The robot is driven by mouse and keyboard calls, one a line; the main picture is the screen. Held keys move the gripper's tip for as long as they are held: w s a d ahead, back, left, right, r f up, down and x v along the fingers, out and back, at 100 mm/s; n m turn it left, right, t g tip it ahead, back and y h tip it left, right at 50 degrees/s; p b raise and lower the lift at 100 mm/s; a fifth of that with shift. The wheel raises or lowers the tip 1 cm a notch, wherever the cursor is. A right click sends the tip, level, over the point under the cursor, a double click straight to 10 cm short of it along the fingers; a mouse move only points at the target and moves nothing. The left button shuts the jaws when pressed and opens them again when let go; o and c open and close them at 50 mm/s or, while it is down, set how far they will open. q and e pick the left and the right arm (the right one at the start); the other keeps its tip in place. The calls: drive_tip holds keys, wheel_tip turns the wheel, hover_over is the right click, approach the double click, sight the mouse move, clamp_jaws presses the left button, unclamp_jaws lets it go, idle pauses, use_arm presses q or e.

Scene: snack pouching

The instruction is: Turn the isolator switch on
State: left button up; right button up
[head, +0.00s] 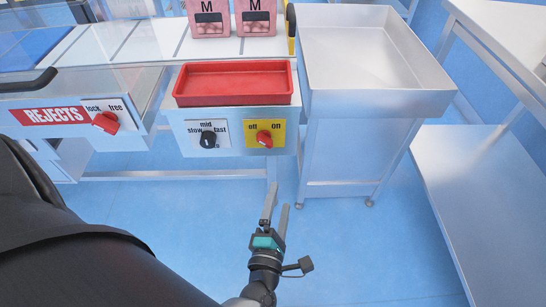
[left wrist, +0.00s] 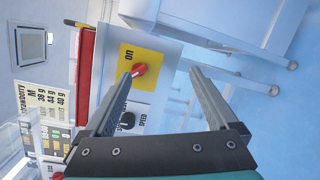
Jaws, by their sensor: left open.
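The isolator switch (head: 264,139) is a red knob on a yellow plate marked off and on, on the front of the metal cabinet. Its exact setting is hard to read. It also shows in the left wrist view (left wrist: 138,70), close beside the tip of one finger in the picture. My left gripper (head: 279,198) is open and empty, below and in front of the switch, with its fingers pointing toward the cabinet. In the left wrist view the gap between the fingers (left wrist: 163,74) lies to the right of the knob. My right gripper is not in view.
A black speed knob (head: 208,139) sits left of the switch. A red tray (head: 234,86) stands above both. A red lock/free knob (head: 106,122) is on the REJECTS panel (head: 48,116). A metal trolley (head: 430,100) stands to the right. The floor before the cabinet is clear.

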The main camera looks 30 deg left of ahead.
sight(263, 145)
use_arm(q)
drive_tip(key=shift+w+a+r+n+g+y+b, duration=0.15)
drive_tip(key=shift+w+a+r+n+y+b, duration=0.35)
drive_tip(key=shift+w+a+n+b, duration=1)
drive_tip(key=shift+w+a+r+n+g+y+b, duration=0.2)
drive_tip(key=shift+w+a+n+y, duration=0.6)
drive_tip(key=shift+w+a, duration=1.55)
drive_tip(key=shift+w+a+r+n+g+y+b, duration=0.15)
drive_tip(key=shift+w+a+r+n+y+b, duration=0.5)
drive_tip(key=shift+w+a+n, duration=1)
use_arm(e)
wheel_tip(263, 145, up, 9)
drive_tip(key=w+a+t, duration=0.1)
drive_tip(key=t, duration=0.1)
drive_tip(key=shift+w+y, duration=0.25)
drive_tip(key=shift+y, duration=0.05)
use_arm(q)
drive_tip(key=shift+w+a+f+m, duration=0.15)
drive_tip(key=shift+w+f+m, duration=0.1)
drive_tip(key=shift+w, duration=0.2)
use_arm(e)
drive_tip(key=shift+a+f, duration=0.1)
use_arm(q)
drive_tip(key=c, duration=1.4)
drive_tip(key=shift+o, duration=0.2)
